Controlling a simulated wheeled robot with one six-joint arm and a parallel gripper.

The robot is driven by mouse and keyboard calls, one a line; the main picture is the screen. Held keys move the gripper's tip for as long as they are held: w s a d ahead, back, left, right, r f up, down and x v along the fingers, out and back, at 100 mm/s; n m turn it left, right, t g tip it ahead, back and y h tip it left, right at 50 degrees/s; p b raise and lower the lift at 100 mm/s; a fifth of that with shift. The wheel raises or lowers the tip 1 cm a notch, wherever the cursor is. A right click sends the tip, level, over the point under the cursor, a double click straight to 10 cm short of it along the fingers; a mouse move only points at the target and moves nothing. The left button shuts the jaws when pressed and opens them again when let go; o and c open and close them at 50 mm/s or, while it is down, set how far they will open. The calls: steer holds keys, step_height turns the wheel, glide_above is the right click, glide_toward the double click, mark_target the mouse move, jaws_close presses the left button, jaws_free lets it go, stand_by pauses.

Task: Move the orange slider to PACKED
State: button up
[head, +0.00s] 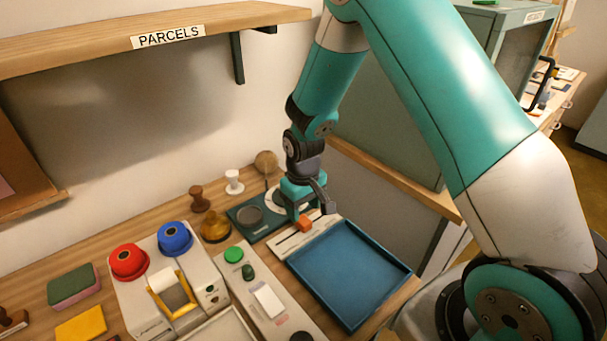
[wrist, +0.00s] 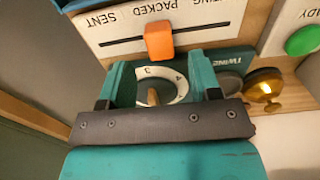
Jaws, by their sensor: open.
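The orange slider (wrist: 159,41) stands in the dark slot of a white panel (wrist: 120,32). The panel's labels read upside down in the wrist view: SENT, PACKED and a partly cut one ending in "TING". The slider lines up roughly with PACKED. In the head view the slider (head: 304,224) shows just below my gripper (head: 303,207). In the wrist view my gripper (wrist: 161,75) is open and empty, its two fingers apart on either side of the slider's line. The slider appears just beyond the fingertips; I cannot tell whether they touch it.
A dial (wrist: 182,86) with numerals lies under my fingers. A blue tray (head: 345,270) adjoins the panel. The PARCELS shelf (head: 90,38) hangs above.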

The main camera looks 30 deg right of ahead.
mark_target(303, 220)
step_height(303, 220, up, 13)
steer(key=shift+f+b, duration=0.15)
steer(key=shift+b, duration=0.2)
steer(key=s+a+r+n+y, duration=0.1)
steer(key=s+a+r, duration=0.2)
steer(key=s, duration=0.4)
steer(key=s+a+r+n+y, duration=0.1)
steer(key=s+a+r, duration=0.3)
steer(key=s, duration=0.4)
steer(key=s+a+r+n+y, duration=0.2)
steer(key=s+a+r, duration=0.2)
steer(key=s, duration=0.4)
steer(key=shift+s+r+n, duration=0.25)
steer(key=shift+r+n, duration=0.05)
steer(key=shift+n, duration=0.1)
